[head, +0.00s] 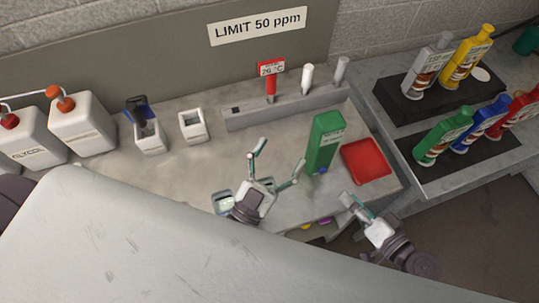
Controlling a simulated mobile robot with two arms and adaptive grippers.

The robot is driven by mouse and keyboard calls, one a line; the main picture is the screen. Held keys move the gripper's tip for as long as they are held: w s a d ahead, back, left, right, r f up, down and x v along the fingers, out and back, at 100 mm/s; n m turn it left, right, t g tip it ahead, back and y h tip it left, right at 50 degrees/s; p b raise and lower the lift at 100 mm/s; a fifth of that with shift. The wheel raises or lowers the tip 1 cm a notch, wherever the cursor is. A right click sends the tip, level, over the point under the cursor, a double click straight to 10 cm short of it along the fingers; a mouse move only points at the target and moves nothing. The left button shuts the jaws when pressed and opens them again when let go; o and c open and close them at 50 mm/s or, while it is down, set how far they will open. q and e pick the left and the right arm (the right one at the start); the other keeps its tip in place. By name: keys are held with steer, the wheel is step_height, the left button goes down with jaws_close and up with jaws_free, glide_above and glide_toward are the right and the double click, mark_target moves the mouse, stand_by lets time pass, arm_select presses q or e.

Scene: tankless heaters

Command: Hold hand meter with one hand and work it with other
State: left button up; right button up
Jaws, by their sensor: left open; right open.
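A small pale device with a greenish display (222,203), perhaps the hand meter, lies near the bench's front edge. My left gripper (277,160) is just right of it and partly covers it. The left fingers are spread wide, with nothing between them. My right gripper (347,214) is open and empty at the bench's front right corner, below the red tray. A white box with a display window (193,126) and a device with a raised blue lid (147,132) stand further back. I cannot tell for sure which one is the hand meter.
A green box (323,142) stands upright right of my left gripper, beside a red tray (366,160). A grey rack (285,106) holds a red probe and white pieces. White jugs (83,125) stand left; several bottles (443,137) stand right.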

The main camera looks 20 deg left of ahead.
mark_target(323, 142)
arm_select(q)
steer(key=w+a+f+m+g+h, duration=0.3)
steer(key=w+a+f+g+h, duration=0.1)
steer(key=w+a+g+h, duration=0.3)
steer(key=s+d+f+m+g+h, duration=0.2)
steer(key=s+d+f+m+g, duration=0.1)
steer(key=s+d+g, duration=0.15)
steer(key=x, duration=1.3)
steer(key=shift+w+f, duration=0.35)
steer(key=shift+f, duration=0.05)
steer(key=c, duration=1.4)
arm_select(e)
jaws_close()
